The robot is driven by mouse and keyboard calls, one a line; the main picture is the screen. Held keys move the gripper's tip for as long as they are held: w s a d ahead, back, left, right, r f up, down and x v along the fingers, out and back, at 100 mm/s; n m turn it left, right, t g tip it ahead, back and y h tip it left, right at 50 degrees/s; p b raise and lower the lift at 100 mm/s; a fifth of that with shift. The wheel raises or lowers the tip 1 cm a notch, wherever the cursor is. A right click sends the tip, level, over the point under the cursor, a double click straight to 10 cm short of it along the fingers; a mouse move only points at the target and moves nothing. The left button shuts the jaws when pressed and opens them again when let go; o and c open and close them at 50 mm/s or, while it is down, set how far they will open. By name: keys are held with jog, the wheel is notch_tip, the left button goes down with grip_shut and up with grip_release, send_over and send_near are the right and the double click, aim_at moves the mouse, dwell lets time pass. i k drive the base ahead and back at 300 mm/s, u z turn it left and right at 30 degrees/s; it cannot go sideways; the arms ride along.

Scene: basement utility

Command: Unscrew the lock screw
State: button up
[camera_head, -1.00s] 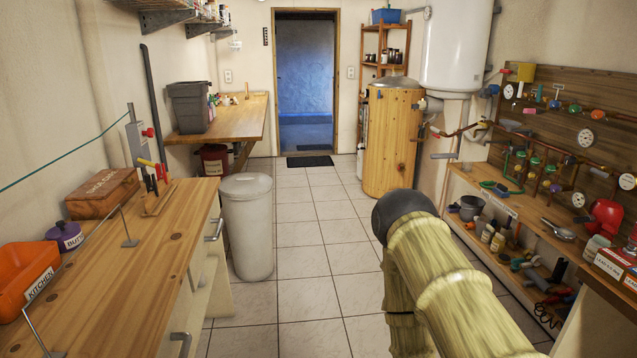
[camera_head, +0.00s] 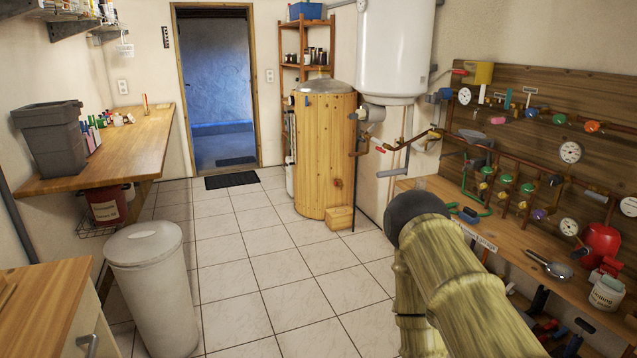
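I cannot make out a lock screw in this view. A wooden panel (camera_head: 540,115) on the right wall carries copper pipes, round gauges (camera_head: 570,152) and several coloured valve handles, among them green ones (camera_head: 506,178), an orange one (camera_head: 591,126) and a purple one (camera_head: 538,214). Any small screw there is too small to tell. My arm, yellowish with a dark rounded joint, rises at the lower right in front of the bench. My gripper is not in view.
A workbench (camera_head: 520,245) below the panel holds a red container (camera_head: 601,243), a metal scoop (camera_head: 549,264) and a white tub (camera_head: 606,292). A grey bin (camera_head: 150,270) stands at the left. A wooden-clad tank (camera_head: 325,150) and white boiler (camera_head: 395,50) stand behind. The tiled floor (camera_head: 270,270) between is clear.

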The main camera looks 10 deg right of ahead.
aim_at(539, 214)
jog(key=z, duration=0.35)
jog(key=i, duration=1.8)
jog(key=z, duration=0.5)
jog(key=i, duration=1.05)
jog(key=z, duration=1.6)
